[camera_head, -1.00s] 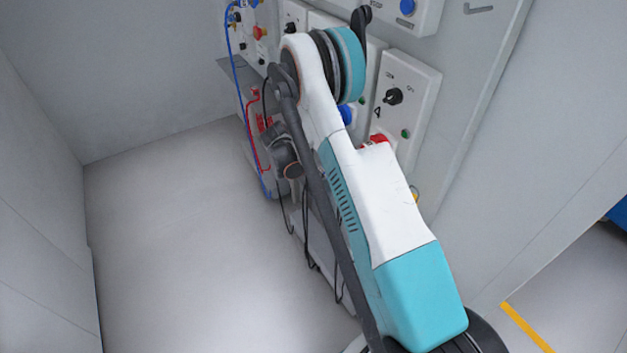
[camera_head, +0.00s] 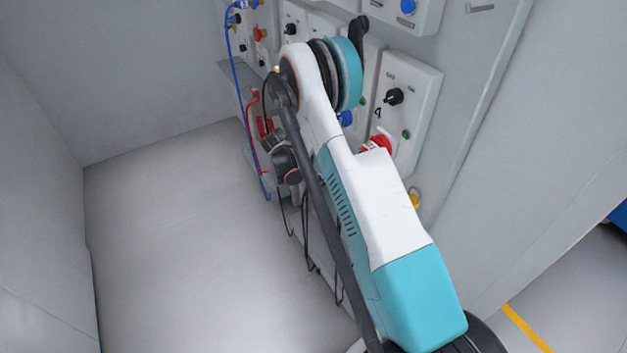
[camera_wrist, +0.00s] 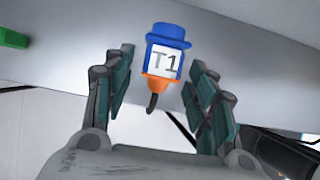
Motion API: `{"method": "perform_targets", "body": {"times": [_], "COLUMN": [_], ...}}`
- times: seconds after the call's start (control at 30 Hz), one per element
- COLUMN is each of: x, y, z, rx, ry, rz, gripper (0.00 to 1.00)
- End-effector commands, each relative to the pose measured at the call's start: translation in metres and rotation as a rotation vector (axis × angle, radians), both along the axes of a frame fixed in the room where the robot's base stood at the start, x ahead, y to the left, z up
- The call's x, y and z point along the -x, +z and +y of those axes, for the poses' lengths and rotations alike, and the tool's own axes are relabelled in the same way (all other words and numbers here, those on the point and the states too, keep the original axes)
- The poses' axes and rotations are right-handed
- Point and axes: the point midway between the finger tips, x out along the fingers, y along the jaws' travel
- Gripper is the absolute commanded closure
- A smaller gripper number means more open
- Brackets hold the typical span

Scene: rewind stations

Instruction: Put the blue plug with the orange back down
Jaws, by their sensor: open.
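In the wrist view, the blue plug (camera_wrist: 168,40) has a white label reading T1, an orange band (camera_wrist: 158,84) below the label and a short dark cable end. It lies against a grey surface (camera_wrist: 225,60) between and beyond the fingertips of my gripper (camera_wrist: 157,92). My gripper is open, with one finger on each side of the plug and a gap to both. I cannot tell whether the plug rests on the surface or stands in something. In the head view my arm hides the gripper, and I cannot make out this plug there.
A green block (camera_wrist: 13,38) shows at the left of the wrist view. In the head view, a grey panel carries white switch boxes (camera_head: 408,100), a red knob (camera_head: 377,145) and a blue cable (camera_head: 238,90) at left. The floor (camera_head: 180,250) left of my arm is clear.

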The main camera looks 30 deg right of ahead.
Motion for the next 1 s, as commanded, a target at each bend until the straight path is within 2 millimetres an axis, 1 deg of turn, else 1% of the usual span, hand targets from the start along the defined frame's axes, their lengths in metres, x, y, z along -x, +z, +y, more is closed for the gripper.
{"method": "perform_targets", "body": {"times": [0.17, 0.4, 0.5, 0.6, 0.87, 0.97, 1.0], "x": [0.0, 0.001, 0.001, 0.001, 0.002, 0.004, 0.006], "y": [0.02, 0.065, 0.081, 0.093, 0.113, 0.134, 0.146], "z": [0.01, 0.035, 0.044, 0.051, 0.061, 0.064, 0.067], "rx": [0.0, 0.0, 0.0, 0.0, -0.004, -0.02, -0.032], "ry": [0.002, 0.003, 0.002, 0.001, -0.009, -0.042, -0.063], "rz": [0.001, 0.001, 0.0, 0.0, -0.012, -0.052, -0.075], "gripper": [0.48, 0.48, 0.48, 0.48, 0.48, 0.48, 0.48]}}
